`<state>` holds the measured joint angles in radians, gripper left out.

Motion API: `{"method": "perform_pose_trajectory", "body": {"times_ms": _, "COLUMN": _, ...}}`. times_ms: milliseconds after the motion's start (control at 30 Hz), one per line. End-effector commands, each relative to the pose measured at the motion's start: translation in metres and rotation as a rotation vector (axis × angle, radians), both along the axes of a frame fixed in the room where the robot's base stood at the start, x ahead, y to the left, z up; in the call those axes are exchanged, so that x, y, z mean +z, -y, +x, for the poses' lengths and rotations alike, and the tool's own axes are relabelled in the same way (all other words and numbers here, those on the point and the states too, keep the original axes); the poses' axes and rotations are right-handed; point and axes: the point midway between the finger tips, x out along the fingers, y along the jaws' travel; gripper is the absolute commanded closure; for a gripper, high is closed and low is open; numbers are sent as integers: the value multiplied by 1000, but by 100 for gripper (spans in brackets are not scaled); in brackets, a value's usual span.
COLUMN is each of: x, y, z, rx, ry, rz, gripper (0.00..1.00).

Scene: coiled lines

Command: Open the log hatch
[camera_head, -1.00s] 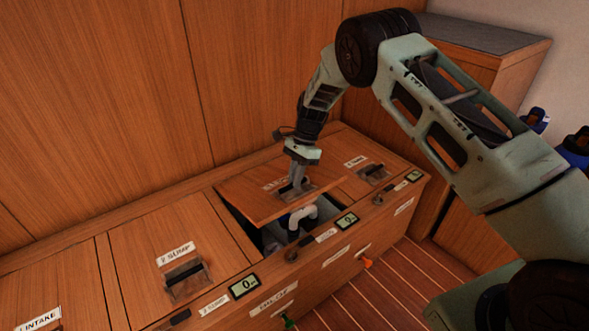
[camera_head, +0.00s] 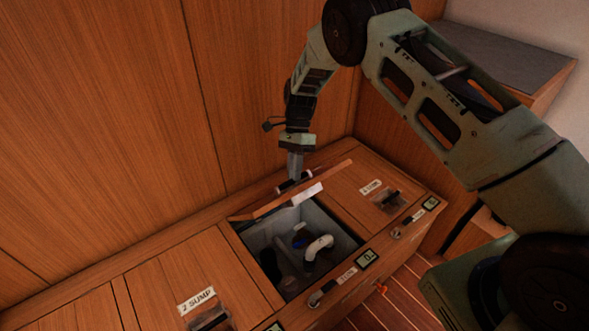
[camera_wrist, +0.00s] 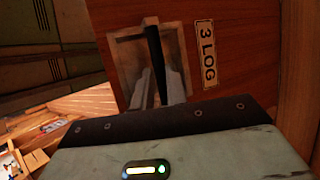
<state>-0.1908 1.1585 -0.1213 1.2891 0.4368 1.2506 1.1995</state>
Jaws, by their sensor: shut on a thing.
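The log hatch (camera_head: 268,209) is a wooden lid in the bench top, now raised and tilted on its far edge. Its label "3 LOG" and recessed pull handle show in the wrist view, on the hatch face (camera_wrist: 228,70). My gripper (camera_head: 294,180) is shut on the dark handle bar (camera_wrist: 154,52), with its fingers inside the recess. Below the lid the compartment (camera_head: 253,238) is exposed, with a white bent pipe (camera_head: 317,248) and a blue part inside. The gripper hides part of the handle in the head view.
The "2 SUMP" hatch (camera_head: 238,275) is closed at left, and another closed hatch (camera_head: 352,190) lies at right. A wooden wall (camera_head: 240,80) rises close behind the bench. Small displays (camera_head: 368,259) and latches line the front edge.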

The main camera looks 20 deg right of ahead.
Motion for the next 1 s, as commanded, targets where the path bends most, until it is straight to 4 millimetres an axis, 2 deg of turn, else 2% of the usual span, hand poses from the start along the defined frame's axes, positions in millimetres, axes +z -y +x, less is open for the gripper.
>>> {"method": "perform_pose_trajectory", "body": {"times_ms": 33, "x": -3, "y": -1, "z": 5, "rx": -4, "ry": 20, "rz": 0, "gripper": 100}}
{"method": "perform_pose_trajectory", "body": {"times_ms": 467, "x": -5, "y": -2, "z": 4, "rx": -4, "ry": 19, "rz": 3, "gripper": 100}}
{"method": "perform_pose_trajectory", "body": {"times_ms": 500, "x": -5, "y": -2, "z": 4, "rx": -4, "ry": 19, "rz": 3, "gripper": 80}}
{"method": "perform_pose_trajectory", "body": {"times_ms": 567, "x": -5, "y": -2, "z": 4, "rx": -3, "ry": 17, "rz": 3, "gripper": 64}}
{"method": "perform_pose_trajectory", "body": {"times_ms": 867, "x": -2, "y": -1, "z": 3, "rx": -2, "ry": 14, "rz": 1, "gripper": 64}}
{"method": "perform_pose_trajectory", "body": {"times_ms": 1000, "x": 5, "y": 1, "z": 7, "rx": -3, "ry": 16, "rz": 1, "gripper": 64}}
